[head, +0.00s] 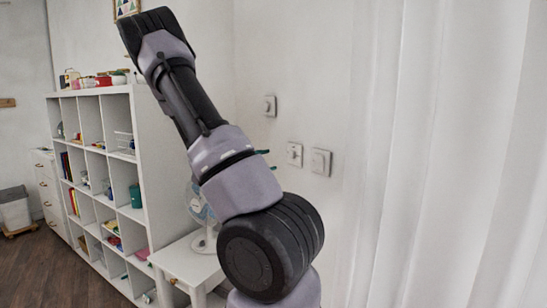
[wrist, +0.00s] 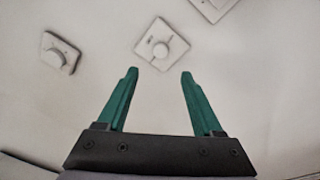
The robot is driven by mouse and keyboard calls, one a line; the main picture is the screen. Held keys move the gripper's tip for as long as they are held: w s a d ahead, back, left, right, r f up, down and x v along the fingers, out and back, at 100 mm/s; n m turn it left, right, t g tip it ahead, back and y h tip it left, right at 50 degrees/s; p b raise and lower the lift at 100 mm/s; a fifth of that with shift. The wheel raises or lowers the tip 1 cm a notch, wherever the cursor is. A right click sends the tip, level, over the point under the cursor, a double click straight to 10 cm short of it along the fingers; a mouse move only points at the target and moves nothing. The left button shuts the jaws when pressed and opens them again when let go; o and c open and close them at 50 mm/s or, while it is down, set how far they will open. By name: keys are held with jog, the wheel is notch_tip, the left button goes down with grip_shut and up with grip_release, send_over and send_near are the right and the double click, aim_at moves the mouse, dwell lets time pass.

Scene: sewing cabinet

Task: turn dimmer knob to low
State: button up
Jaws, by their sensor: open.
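The marks are too small to read, so the knob's setting cannot be told. My gripper (wrist: 159,73) is open, with its two green fingers apart and nothing between them. The fingertips appear just below the plate in the wrist view, and I see no contact. In the head view my arm hides most of the gripper.
Another plate with a round knob (wrist: 59,54) is at left in the wrist view. A flat switch plate (head: 320,162) is right of the middle plate. White curtains (head: 440,150) hang at right. A white shelf (head: 140,170), small table (head: 185,262) and fan (head: 203,240) stand left.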

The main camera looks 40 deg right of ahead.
aim_at(291, 155)
jog(key=d, duration=1)
jog(key=shift+d, duration=0.15)
grip_shut()
